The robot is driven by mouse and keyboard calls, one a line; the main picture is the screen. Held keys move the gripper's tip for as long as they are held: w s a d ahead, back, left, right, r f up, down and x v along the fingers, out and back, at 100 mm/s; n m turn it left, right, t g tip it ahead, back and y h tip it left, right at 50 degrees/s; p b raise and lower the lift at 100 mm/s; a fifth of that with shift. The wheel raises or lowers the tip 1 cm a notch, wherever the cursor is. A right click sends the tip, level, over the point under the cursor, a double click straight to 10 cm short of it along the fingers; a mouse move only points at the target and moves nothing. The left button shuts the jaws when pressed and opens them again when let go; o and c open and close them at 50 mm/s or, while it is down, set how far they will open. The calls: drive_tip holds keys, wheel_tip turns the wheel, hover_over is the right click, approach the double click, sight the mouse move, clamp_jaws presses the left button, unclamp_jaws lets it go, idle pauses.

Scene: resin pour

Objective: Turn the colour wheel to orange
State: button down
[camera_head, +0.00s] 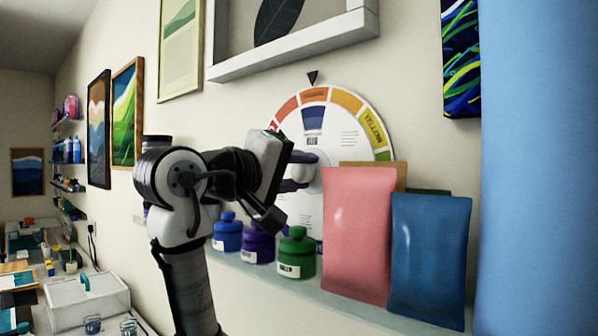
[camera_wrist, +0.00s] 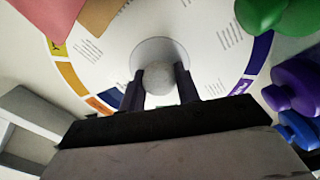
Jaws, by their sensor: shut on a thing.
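The colour wheel (camera_head: 350,120) is upright on the wall, its lower part hidden behind bottles and pouches. A black pointer (camera_head: 313,77) sits just above its rim. The orange segment (camera_head: 314,95) is under the pointer, with a red-orange one to its left and yellow-orange and yellow to its right. My gripper (camera_head: 303,171) reaches the wheel's centre from the left. In the wrist view my gripper (camera_wrist: 160,88) has its two dark fingers on either side of the round grey knob (camera_wrist: 160,80), shut on it. My wrist hides the wheel's left side in the head view.
A narrow shelf (camera_head: 350,313) below the wheel holds blue (camera_head: 228,235), purple (camera_head: 258,245) and green (camera_head: 296,255) bottles. A pink pouch (camera_head: 358,235) and a blue pouch (camera_head: 430,258) stand to the right. A framed leaf picture (camera_head: 340,38) hangs above.

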drive_tip(key=c, duration=1)
unclamp_jaws()
drive_tip(key=b+v, duration=0.4)
drive_tip(key=v, duration=1)
drive_tip(key=shift+w, duration=0.1)
